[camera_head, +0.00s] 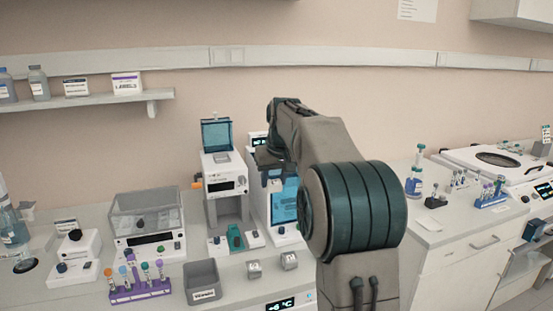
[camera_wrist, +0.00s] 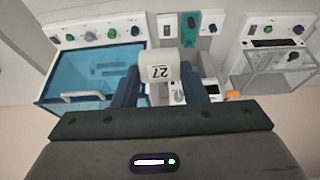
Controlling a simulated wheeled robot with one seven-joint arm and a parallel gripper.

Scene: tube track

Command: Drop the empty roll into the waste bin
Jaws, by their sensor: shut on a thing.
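In the wrist view my gripper (camera_wrist: 160,75) has its two blue fingers on either side of a small white roll-like piece (camera_wrist: 158,67) with a printed "27", and is shut on it. In the head view my gripper (camera_head: 270,157) is high in front of the blue-windowed machine, and the held piece is hard to make out there. A grey open bin (camera_head: 202,278) with a white front label, which looks like the waste bin, stands at the counter's front, left of and below my gripper. Its inside looks empty from here.
A white device with a raised blue lid (camera_head: 225,172) stands left of the blue-windowed machine (camera_head: 284,205). A purple tube rack (camera_head: 140,291) is left of the bin. A clear-lidded box (camera_head: 147,222) stands behind.

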